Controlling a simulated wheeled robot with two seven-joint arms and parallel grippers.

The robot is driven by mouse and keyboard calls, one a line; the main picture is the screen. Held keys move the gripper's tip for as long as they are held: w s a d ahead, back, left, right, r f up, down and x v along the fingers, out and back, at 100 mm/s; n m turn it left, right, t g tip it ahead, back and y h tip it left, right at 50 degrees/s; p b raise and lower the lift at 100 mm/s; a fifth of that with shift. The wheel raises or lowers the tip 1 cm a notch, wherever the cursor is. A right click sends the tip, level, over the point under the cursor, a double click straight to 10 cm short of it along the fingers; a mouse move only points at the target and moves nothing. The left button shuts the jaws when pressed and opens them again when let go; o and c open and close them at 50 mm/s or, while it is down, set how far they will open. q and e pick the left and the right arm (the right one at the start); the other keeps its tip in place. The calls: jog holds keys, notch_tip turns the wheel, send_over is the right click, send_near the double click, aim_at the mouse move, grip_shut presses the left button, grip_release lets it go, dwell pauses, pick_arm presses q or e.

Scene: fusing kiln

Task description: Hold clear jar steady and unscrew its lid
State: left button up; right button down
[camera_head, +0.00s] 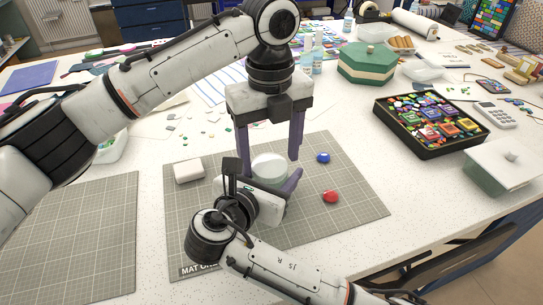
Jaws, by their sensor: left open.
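A pale round jar (268,166) stands on the grid cutting mat (352,205). Its lower part is hidden behind my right gripper, and I cannot make out a separate lid. My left gripper (269,155) points down from above, open, with its two purple fingers apart on either side of the jar's top. My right gripper (272,184) comes in low from the front, close against the near side of the jar. One of its purple fingers shows at the jar's right; the other is hidden, so its grip on the jar cannot be told.
A white block (189,172), a blue piece (323,157) and a red piece (330,197) lie on the mat around the jar. A black tray (433,147) of colourful tiles, a green box (366,66) and a lidded container (505,167) stand to the right.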

pick_arm(q)
notch_tip(320, 180, up, 3)
jog(key=shift+s+r, duration=0.15)
jog(key=shift+r, duration=0.05)
jog(key=shift+c, duration=0.2)
jog(key=m, duration=0.1)
jog(key=r+m, duration=0.1)
jog(key=m, duration=0.2)
jog(key=shift+d+r, duration=0.1)
jog(key=shift+r, duration=0.2)
jog(key=m, duration=0.2)
jog(key=r+m, duration=0.1)
jog(key=m, duration=0.1)
jog(key=shift+r+m, duration=0.2)
jog(key=shift+m, duration=0.8)
jog(key=shift+f, duration=3.8)
